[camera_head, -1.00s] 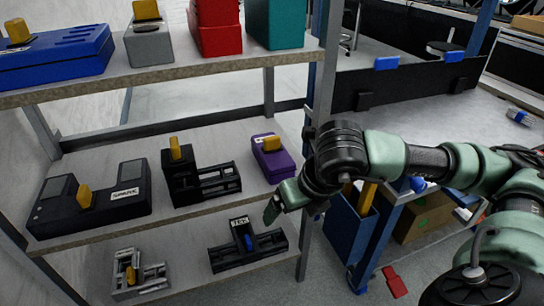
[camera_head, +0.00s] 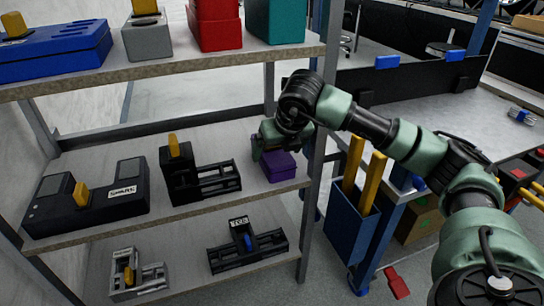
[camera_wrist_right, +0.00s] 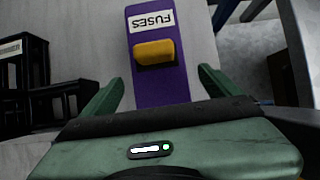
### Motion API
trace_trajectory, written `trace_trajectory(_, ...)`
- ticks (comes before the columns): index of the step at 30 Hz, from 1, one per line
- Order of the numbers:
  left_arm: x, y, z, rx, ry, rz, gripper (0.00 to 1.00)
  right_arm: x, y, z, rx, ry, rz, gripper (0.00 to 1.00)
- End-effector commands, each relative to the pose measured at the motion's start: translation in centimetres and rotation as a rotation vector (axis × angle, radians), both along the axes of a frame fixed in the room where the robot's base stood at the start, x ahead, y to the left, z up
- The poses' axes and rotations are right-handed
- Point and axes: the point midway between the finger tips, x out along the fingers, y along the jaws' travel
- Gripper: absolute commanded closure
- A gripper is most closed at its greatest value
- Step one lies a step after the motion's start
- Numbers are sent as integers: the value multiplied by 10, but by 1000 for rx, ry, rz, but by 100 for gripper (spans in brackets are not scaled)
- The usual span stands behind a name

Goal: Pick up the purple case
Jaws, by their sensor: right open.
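The purple case (camera_head: 279,167) sits on the middle shelf near its right end, partly hidden behind my right gripper (camera_head: 262,148) in the head view. In the right wrist view the purple case (camera_wrist_right: 160,90) shows a white "FUSES" label and a yellow handle (camera_wrist_right: 154,52) on top. My right gripper (camera_wrist_right: 158,92) is open, with one green finger to each side of the case's near end. I cannot tell whether the fingers touch it. My left gripper is not in view.
On the middle shelf (camera_head: 215,204), a black case (camera_head: 180,175) with an open frame and a wide dark case (camera_head: 115,195) stand to the left. A shelf post (camera_head: 314,170) rises just right of the purple case. The upper shelf (camera_head: 180,69) holds several cases above.

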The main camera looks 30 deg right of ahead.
Motion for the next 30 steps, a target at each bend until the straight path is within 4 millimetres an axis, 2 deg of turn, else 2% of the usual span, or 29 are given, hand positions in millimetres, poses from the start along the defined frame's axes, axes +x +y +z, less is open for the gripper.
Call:
trace_trajectory(4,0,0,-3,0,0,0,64,12,-2,0,1,-1,1,8)
trace_trajectory(12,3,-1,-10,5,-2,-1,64,50,-11,-5,0,0,1,8)
trace_trajectory(15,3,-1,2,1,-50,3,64,53,-12,-11,0,-1,2,8)
trace_trajectory(22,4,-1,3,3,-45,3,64,53,-12,-10,0,-1,1,8)
trace_trajectory(23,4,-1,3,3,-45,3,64,53,-12,-10,0,-1,1,11)
trace_trajectory(30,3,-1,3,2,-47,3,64,53,-12,-10,0,0,1,78)
